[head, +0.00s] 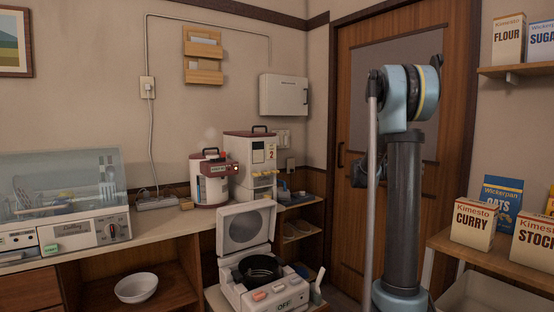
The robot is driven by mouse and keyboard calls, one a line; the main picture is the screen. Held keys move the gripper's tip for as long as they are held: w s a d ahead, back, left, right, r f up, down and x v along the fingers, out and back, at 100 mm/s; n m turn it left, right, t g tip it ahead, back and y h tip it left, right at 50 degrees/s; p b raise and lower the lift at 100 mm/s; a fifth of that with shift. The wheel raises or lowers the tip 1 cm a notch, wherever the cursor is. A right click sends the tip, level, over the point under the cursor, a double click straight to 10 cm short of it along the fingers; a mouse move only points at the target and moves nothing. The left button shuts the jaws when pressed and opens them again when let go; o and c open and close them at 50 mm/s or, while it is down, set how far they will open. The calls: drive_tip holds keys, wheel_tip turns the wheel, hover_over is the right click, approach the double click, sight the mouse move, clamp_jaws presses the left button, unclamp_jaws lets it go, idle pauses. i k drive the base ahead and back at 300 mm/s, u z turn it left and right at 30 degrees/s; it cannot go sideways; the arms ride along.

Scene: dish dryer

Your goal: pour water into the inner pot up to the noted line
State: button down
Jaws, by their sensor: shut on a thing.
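A white rice cooker (258,298) stands low at the middle front with its lid (246,228) raised. A dark inner pot (259,268) sits in it. The pot's inside looks dark; I cannot make out a water level or a marked line. A white and dark red pot-like appliance (209,188) with a top handle stands on the counter behind, with a small lit display and faint vapour above it. My arm rises at the right, and its long thin link runs down out of the bottom of the picture. My gripper and anything it holds are out of view.
A dish dryer (100,229) fills the counter's left. A white dispenser (249,158) stands at the counter's right end. A white bowl (136,288) sits on the lower shelf. Shelves at the right hold boxes, including curry (474,224). A wooden door (352,205) stands behind my arm.

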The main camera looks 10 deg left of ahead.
sight(254, 271)
drive_tip(key=u, duration=0.05)
drive_tip(key=k, duration=1.35)
drive_tip(key=u, duration=0.45)
drive_tip(key=i, duration=1.7)
